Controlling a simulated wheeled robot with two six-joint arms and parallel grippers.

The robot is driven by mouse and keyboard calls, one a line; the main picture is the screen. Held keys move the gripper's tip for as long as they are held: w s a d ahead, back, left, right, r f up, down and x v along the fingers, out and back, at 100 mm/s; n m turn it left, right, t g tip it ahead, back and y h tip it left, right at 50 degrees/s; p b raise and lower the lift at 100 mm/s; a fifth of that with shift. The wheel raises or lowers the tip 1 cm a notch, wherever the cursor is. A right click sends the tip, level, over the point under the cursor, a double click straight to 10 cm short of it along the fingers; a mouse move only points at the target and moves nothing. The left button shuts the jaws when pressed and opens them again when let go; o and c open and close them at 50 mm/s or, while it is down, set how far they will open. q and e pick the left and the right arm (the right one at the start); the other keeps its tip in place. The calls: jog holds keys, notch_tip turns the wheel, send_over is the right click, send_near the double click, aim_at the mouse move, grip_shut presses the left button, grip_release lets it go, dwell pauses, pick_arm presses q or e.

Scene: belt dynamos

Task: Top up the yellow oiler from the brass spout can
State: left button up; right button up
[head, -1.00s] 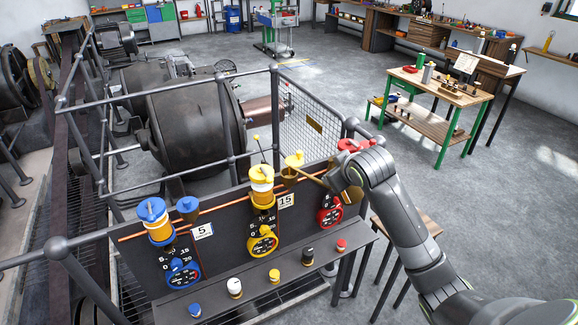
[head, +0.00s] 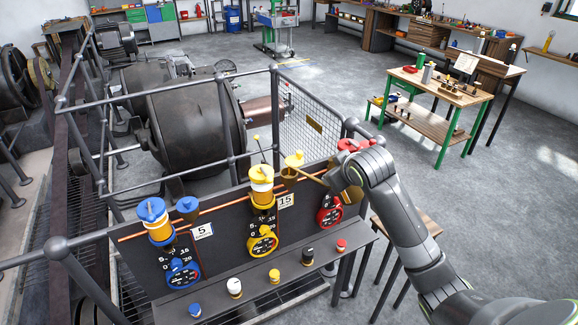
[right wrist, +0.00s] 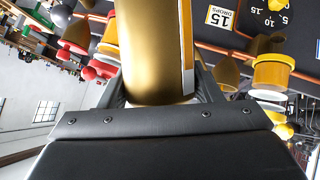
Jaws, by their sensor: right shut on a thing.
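The yellow oiler (head: 262,186) stands on the dark panel above a yellow dial (head: 262,241), near the 15 sign. My right gripper (head: 338,180) is right of it, shut on the brass spout can (right wrist: 150,50), whose body fills the top middle of the right wrist view. In the head view the can's thin spout (head: 312,177) points left toward a brass-coloured cup (head: 289,175) beside the oiler. I cannot tell whether the spout tip touches the cup or whether oil flows. The yellow oiler also shows in the right wrist view (right wrist: 271,73). My left gripper is out of view.
A blue oiler (head: 155,222) stands left on the panel; a red one (head: 350,146) is partly hidden behind my right arm. Several small caps line the shelf below. Dark railings (head: 225,120) stand behind the panel. Open floor lies to the right, before a green-legged table (head: 440,87).

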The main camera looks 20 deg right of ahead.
jog(key=shift+r, duration=0.2)
dwell(0.5)
jog(key=shift+w+a+r, duration=0.1)
jog(key=shift+r, duration=0.2)
jog(key=shift+r+g+h, duration=0.15)
jog(key=shift+g+h, duration=0.15)
dwell(1.4)
jog(key=shift+r+n, duration=0.3)
jog(key=shift+n, duration=0.1)
